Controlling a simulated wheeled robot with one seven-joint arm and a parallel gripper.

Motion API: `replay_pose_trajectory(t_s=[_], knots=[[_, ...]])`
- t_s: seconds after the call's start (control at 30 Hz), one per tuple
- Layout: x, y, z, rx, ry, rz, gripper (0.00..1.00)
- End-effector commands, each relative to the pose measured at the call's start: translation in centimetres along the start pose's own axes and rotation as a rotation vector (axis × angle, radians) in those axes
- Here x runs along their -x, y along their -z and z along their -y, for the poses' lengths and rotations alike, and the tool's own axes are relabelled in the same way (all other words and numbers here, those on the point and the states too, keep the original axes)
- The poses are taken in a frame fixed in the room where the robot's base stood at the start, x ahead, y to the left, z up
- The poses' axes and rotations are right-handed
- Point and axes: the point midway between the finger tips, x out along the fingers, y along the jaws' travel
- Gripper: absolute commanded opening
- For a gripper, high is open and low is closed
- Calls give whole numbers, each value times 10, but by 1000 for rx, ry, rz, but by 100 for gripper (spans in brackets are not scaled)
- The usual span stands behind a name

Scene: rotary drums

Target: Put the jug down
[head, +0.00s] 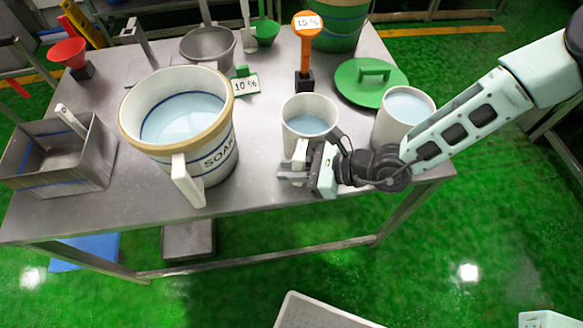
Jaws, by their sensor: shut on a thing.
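A white jug (310,113) with bluish liquid in it is near the middle of the table's front part. It looks upright. My gripper (292,172) is at the jug's near side, fingers pointing left, and is shut on what looks like the jug's handle. The gripper hides the grip and the lower front of the jug. I cannot tell whether the jug's base touches the table (262,185).
A large white SOAP vessel (222,158) with liquid stands left. Another white vessel (392,130) with liquid is right, partly behind my arm. A metal box (75,178) is far left.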

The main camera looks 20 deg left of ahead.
Motion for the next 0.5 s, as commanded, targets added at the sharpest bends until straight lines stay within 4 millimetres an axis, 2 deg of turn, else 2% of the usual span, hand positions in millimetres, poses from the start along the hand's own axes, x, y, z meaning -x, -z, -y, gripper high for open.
replay_pose_trajectory(t_s=[0.17, 0.5], knots=[[-4, 7, 0, 5, 1, 5, 0], [-5, 10, 0, 6, 0, 5, 0]])
